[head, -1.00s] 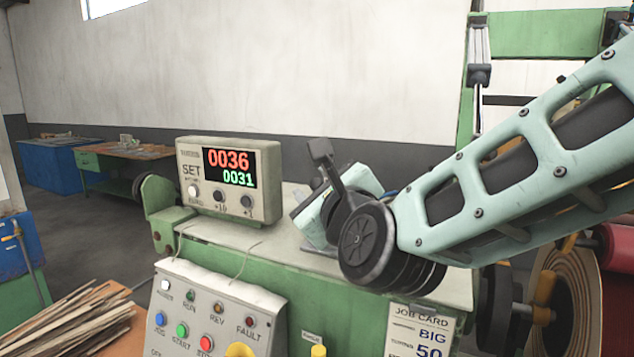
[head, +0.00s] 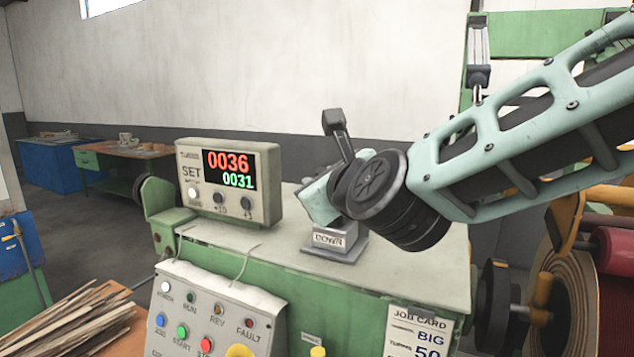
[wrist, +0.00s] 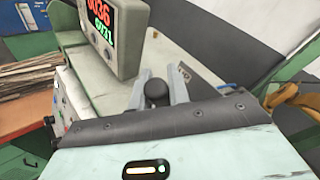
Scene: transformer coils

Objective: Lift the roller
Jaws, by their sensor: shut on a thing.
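My gripper (wrist: 160,92) is shut around a dark round knob (wrist: 157,92), which sits between its two grey fingers in the wrist view. In the head view the fingers and most of the lever are hidden by my wrist. A grey lever base (head: 335,250) with a "DOWN" plate (head: 328,240) stands on the bench top just below my wrist. A red roller (head: 618,250) is partly seen at the right edge, beside an orange bracket (head: 566,222) and a large brown coil (head: 572,305). My arm covers part of that area.
A counter box (head: 228,183) reading 0036 and 0031 stands left of the lever base. A button panel (head: 215,310) is in front, and a job card (head: 420,325) hangs on the bench front. The bench top (head: 265,240) between counter and lever is mostly clear.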

